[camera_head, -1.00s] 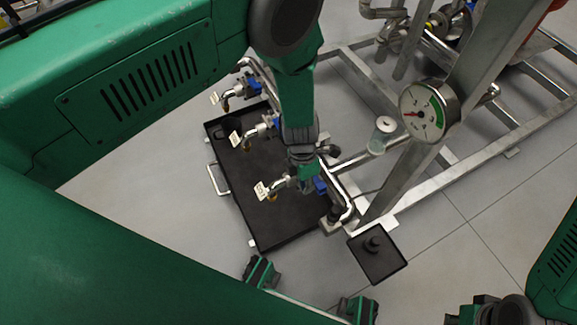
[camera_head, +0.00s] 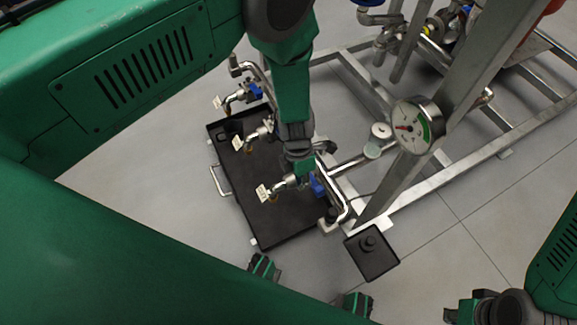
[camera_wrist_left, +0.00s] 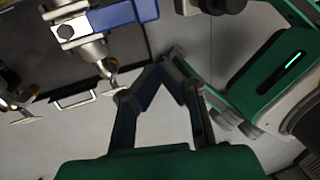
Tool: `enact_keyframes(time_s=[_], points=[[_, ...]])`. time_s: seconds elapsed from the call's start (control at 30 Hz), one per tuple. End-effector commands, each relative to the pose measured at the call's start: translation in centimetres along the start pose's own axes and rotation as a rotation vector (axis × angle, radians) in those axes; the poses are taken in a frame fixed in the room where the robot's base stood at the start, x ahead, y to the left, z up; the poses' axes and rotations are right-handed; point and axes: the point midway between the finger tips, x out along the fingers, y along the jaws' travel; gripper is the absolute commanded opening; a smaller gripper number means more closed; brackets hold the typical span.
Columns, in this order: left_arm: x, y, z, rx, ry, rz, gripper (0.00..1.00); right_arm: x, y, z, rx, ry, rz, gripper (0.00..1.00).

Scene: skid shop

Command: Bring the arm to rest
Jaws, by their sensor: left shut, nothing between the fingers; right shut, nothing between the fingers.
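My left gripper (camera_head: 303,172) hangs over the right side of a black tray and looks empty, close to the front valve (camera_head: 317,186) with a blue handle. In the left wrist view its fingers (camera_wrist_left: 163,62) are brought together at the tips with nothing between them. The blue valve handle (camera_wrist_left: 122,14) is up and to the left of the fingertips there, apart from them. My right gripper (camera_head: 462,313) is at the bottom right, partly cut off by the frame edge, over bare floor.
The black tray (camera_head: 262,222) with a metal handle lies under several tagged valves. A pressure gauge (camera_head: 408,128) is beside a slanted steel post of the skid frame (camera_head: 440,185). Grey floor is clear at right.

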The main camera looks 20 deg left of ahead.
Motion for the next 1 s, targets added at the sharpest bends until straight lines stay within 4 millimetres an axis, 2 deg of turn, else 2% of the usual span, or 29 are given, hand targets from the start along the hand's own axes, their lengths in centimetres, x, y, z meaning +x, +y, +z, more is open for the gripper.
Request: enact_keyframes(time_s=[0.03,0.13,0.73,0.87,1.0], points=[[-0.9,-0.2,0.0,0.0,0.0,0.0,0.0,-0.8,0.0,0.0,0.0,0.0,0.0,0.0],[-1.5,-0.3,0.0,0.0,0.0,0.0,0.0,-1.3,0.0,-0.1,0.0,0.0,0.0,0.0],[-1.4,-0.1,-0.4,0.019,0.005,0.006,0.0,-1.2,0.0,-0.1,0.0,0.0,0.0,0.0],[-2.0,0.8,-3.1,0.152,0.04,0.048,0.0,-1.9,0.0,-0.1,0.0,0.0,0.0,0.0],[-3.3,2.4,-8.5,0.465,0.12,0.114,0.0,-3.0,0.0,-0.1,0.0,0.0,0.0,0.0]])
